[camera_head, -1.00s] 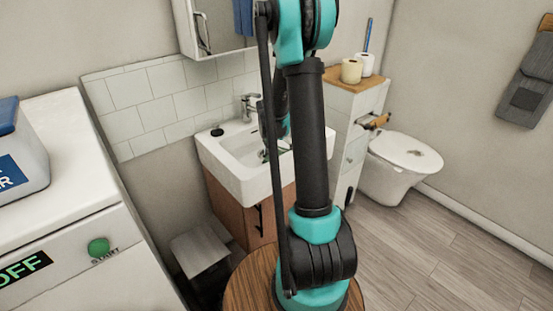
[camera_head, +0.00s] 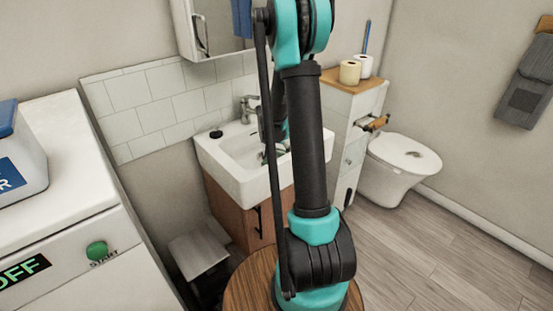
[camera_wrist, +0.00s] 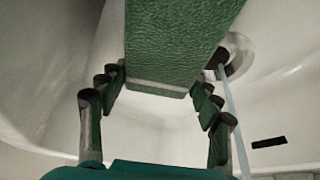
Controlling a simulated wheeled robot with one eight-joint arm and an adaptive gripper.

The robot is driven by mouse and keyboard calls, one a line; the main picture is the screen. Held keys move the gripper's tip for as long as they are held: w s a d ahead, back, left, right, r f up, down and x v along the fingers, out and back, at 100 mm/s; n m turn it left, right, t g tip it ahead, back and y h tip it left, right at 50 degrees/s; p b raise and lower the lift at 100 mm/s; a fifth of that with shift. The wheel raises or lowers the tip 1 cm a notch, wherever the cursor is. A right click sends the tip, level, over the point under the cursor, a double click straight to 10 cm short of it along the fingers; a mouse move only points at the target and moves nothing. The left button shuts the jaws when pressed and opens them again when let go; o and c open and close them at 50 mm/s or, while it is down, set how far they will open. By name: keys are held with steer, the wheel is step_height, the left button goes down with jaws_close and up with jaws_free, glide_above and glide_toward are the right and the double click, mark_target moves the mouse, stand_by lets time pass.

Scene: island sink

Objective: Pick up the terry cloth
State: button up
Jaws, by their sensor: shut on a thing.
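The terry cloth (camera_wrist: 175,45) appears in the wrist view as a thick green slab with a rough, textured face and a paler near edge. My gripper (camera_wrist: 160,88) is shut on it, with jointed fingers along its left and right sides. The cloth reaches from between the fingers up past the top of the picture, so its far end is out of view. Behind it is the white sink basin. In the head view my gripper (camera_head: 272,151) is low over the sink, largely hidden by my arm, and the cloth cannot be made out there.
The white sink (camera_head: 228,165) has a tap (camera_head: 249,108) at its back and a small black object on its left rim. A drain ring (camera_wrist: 238,55) shows in the basin. A grey stool (camera_head: 199,253), a white machine (camera_head: 60,165) and a toilet (camera_head: 400,170) stand around.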

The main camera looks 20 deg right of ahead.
steer(key=shift+r, duration=0.1)
step_height(320, 180, up, 19)
steer(key=s+a+f+n+y, duration=0.1)
steer(key=s+a+f+n, duration=0.15)
steer(key=a, duration=0.25)
steer(key=s+a+f+n+t+y, duration=0.1)
steer(key=a+f+n, duration=0.25)
steer(key=a, duration=0.25)
steer(key=s+a+f+n+y, duration=0.1)
steer(key=s+a+f+n, duration=0.15)
steer(key=a, duration=0.25)
steer(key=w+d+f, duration=0.2)
steer(key=w+d, duration=0.7)
steer(key=d, duration=0.1)
steer(key=shift+w+f+n, duration=0.15)
steer(key=shift+w+n, duration=0.2)
steer(key=shift+w, duration=0.05)
steer(key=shift+d, duration=0.1)
stand_by(0.5)
